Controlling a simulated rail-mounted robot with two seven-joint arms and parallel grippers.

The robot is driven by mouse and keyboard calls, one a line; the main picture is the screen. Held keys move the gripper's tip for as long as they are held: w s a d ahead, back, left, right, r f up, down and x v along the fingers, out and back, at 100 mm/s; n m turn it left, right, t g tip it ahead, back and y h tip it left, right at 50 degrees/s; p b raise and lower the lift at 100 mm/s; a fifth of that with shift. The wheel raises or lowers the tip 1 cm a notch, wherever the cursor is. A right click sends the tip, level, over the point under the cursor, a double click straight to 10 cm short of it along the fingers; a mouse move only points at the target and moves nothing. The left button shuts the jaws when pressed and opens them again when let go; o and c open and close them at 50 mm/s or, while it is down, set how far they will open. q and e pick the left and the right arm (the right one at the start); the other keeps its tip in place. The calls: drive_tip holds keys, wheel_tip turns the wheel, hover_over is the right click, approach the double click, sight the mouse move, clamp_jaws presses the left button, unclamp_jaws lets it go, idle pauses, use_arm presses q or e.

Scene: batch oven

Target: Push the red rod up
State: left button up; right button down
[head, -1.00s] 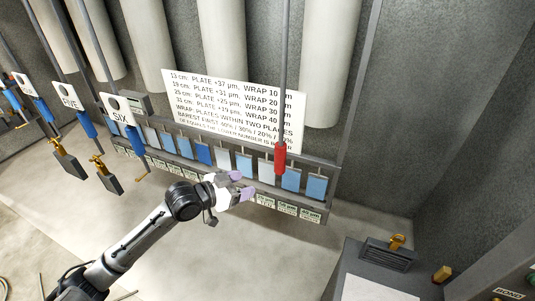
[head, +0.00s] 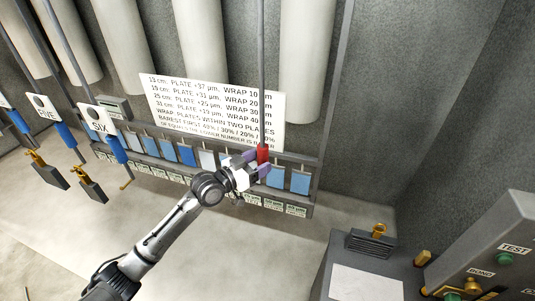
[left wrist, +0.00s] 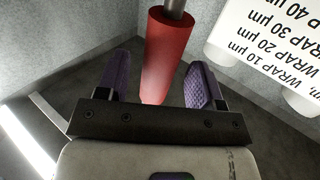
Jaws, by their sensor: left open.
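The red rod is a red cylinder (head: 263,154) on the lower end of a thin grey vertical bar (head: 262,70), in front of the rack. My left gripper (head: 256,165) is at the red cylinder's lower part, with its purple finger pads on either side. In the left wrist view the red cylinder (left wrist: 168,55) stands between the two open fingers (left wrist: 160,82), with gaps visible on both sides. The rod's lowest end is partly hidden by the gripper in the head view. My right gripper is not in view.
A white sign with text (head: 215,108) hangs behind the rod. A rack holding several blue and pale cards (head: 300,182) runs below it. Blue-handled hanging rods and plates marked FIVE and SIX (head: 98,122) are at left. A control box (head: 510,245) stands at right.

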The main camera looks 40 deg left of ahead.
sight(267, 157)
use_arm(q)
drive_tip(key=shift+p+x, duration=0.3)
drive_tip(key=shift+x, duration=1.55)
drive_tip(key=shift+d, duration=0.1)
clamp_jaws()
